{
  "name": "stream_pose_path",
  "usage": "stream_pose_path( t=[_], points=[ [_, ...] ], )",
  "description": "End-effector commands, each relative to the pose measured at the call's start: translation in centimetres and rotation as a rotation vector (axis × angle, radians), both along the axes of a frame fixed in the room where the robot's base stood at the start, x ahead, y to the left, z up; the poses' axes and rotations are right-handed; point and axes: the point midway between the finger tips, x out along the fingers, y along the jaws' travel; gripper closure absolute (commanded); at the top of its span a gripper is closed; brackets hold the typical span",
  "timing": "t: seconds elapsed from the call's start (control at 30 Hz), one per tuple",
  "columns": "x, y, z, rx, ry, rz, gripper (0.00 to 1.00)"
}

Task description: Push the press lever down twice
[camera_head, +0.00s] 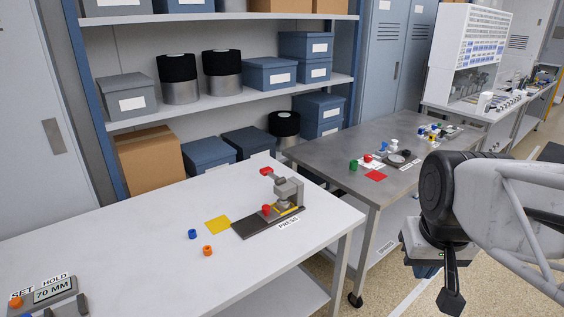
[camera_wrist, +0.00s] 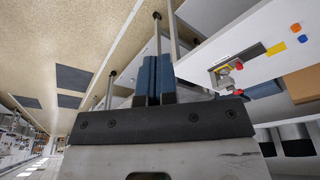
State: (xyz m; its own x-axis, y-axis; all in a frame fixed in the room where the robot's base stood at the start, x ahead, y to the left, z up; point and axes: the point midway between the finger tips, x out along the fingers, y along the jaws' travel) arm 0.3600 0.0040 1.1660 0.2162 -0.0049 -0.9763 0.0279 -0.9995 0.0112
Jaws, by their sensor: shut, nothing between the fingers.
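The press (camera_head: 288,190) stands on a dark base plate (camera_head: 255,224) near the right end of the white table, with a "PRESS" label beside it. Its lever ends in a red tip (camera_head: 266,171), raised at the back left of the press. A red piece (camera_head: 266,209) sits at the front of the press. In the wrist view the press (camera_wrist: 228,78) is small, right of the fingers. My gripper (camera_head: 451,299) hangs at the lower right, off the table and well apart from the press. Its blue fingers (camera_wrist: 153,68) are together and hold nothing.
A yellow square (camera_head: 218,225), a blue piece (camera_head: 192,234) and an orange piece (camera_head: 208,250) lie left of the press. A "70 MM" display box (camera_head: 55,291) stands at the near left. A grey table (camera_head: 330,157) with small parts is behind. The white table's middle is clear.

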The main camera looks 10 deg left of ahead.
Motion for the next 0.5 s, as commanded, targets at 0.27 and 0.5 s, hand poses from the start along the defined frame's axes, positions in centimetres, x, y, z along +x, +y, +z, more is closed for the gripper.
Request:
stream_pose_path(
  t=[0.27, 0.5],
  points=[
    [4.8, 1.0, 2.5, -0.005, 0.015, 0.048, 1.00],
    [8.9, 2.0, 4.3, -0.009, 0.027, 0.089, 1.00]
  ],
)
